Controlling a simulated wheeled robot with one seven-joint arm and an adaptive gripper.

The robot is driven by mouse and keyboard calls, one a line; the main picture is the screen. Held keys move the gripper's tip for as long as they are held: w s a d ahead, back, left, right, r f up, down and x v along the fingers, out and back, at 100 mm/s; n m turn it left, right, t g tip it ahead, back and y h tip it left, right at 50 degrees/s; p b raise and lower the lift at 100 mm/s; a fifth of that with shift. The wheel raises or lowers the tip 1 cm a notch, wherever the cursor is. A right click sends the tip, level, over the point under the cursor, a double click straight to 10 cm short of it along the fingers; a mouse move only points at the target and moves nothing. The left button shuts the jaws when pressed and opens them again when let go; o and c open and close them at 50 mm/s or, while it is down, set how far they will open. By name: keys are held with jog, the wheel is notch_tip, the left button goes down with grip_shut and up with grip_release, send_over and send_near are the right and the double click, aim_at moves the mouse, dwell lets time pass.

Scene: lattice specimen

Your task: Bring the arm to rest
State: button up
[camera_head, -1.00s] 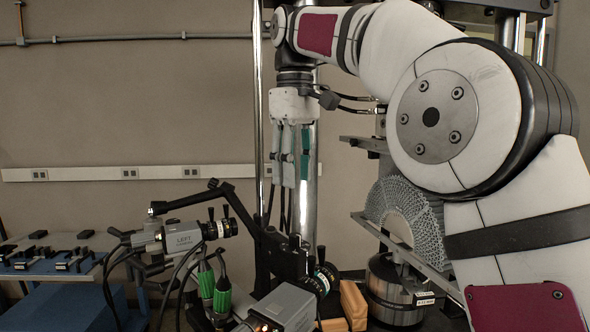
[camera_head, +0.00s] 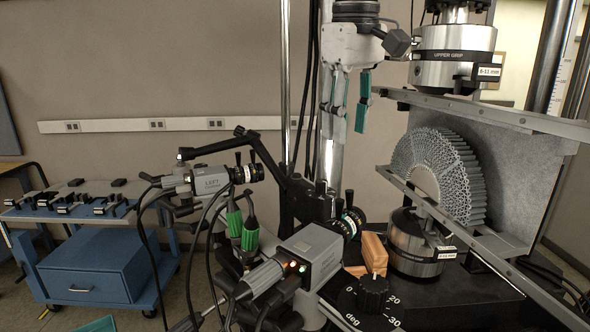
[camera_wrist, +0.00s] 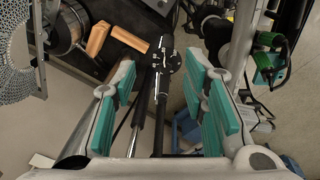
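My gripper (camera_head: 350,103) hangs pointing down at the upper middle of the head view, left of the upper grip. Its green-padded fingers stand apart with nothing between them. The wrist view shows the same open gripper (camera_wrist: 165,105), with green pads at left and right and a camera-rig rod and the floor visible below. Most of my arm is outside the head view.
A grey lattice specimen (camera_head: 440,172) stands above the lower grip (camera_head: 415,243), below the upper grip (camera_head: 453,58), between metal rails. Two cameras on a black rig, the left one (camera_head: 205,180), stand below my gripper. A blue cart (camera_head: 100,262) is at left.

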jog(key=s+d+f+m+t, duration=0.2)
jog(key=s+d+f, duration=0.3)
jog(key=s+f, duration=0.4)
jog(key=s+d+f+m+t+b, duration=0.1)
jog(key=s+d+f+m, duration=0.3)
jog(key=s+f, duration=0.5)
jog(key=shift+s+d+m+t, duration=0.3)
jog(key=shift+s+d+t, duration=0.3)
jog(key=shift+s, duration=0.25)
jog(key=shift+r, duration=0.1)
